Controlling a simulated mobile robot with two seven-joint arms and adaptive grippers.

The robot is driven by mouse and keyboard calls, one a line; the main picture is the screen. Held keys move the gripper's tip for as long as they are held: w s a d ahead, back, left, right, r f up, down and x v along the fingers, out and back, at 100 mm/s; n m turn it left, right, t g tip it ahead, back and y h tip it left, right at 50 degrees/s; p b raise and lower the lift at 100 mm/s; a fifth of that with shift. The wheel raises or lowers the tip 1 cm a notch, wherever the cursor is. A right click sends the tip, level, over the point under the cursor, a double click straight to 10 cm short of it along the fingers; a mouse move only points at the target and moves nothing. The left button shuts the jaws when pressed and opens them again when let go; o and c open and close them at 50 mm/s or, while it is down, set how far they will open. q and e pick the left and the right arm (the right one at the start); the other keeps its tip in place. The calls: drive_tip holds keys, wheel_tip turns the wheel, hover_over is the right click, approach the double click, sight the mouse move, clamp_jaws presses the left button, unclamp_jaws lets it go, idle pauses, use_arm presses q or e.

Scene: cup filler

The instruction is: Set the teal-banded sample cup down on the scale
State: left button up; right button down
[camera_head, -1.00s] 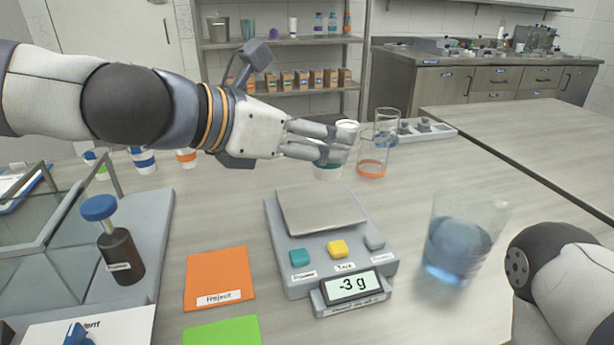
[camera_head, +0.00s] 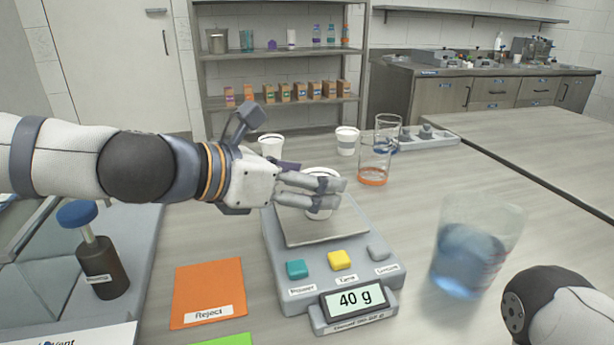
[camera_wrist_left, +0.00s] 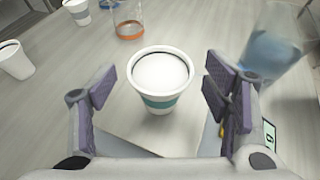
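The white teal-banded cup (camera_head: 321,212) is upright on the scale's metal plate (camera_head: 296,233), partly hidden by my left fingers in the head view. In the left wrist view the cup (camera_wrist_left: 162,88) shows its teal band and open top. My left gripper (camera_head: 332,192) has its fingers spread on either side of the cup. In the left wrist view gaps show between the cup and both finger pads. The grey scale (camera_head: 275,260) reads 40 g on its display (camera_head: 355,301). My right gripper is out of view; part of my right arm shows at lower right.
A beaker of blue liquid (camera_head: 468,262) stands right of the scale. An orange Reject mat (camera_head: 208,290) lies left. Behind are white cups (camera_head: 346,142), (camera_head: 271,146) and an orange-banded glass beaker (camera_head: 373,165). A brown bottle with a blue top (camera_head: 103,270) stands at left.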

use_arm(q)
drive_tip(key=shift+r, duration=0.1)
drive_tip(key=p+v, duration=0.4)
drive_tip(key=v, duration=0.8)
drive_tip(key=shift+r, duration=0.15)
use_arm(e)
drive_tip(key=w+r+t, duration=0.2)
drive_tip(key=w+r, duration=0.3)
use_arm(q)
drive_tip(key=shift+w, duration=0.1)
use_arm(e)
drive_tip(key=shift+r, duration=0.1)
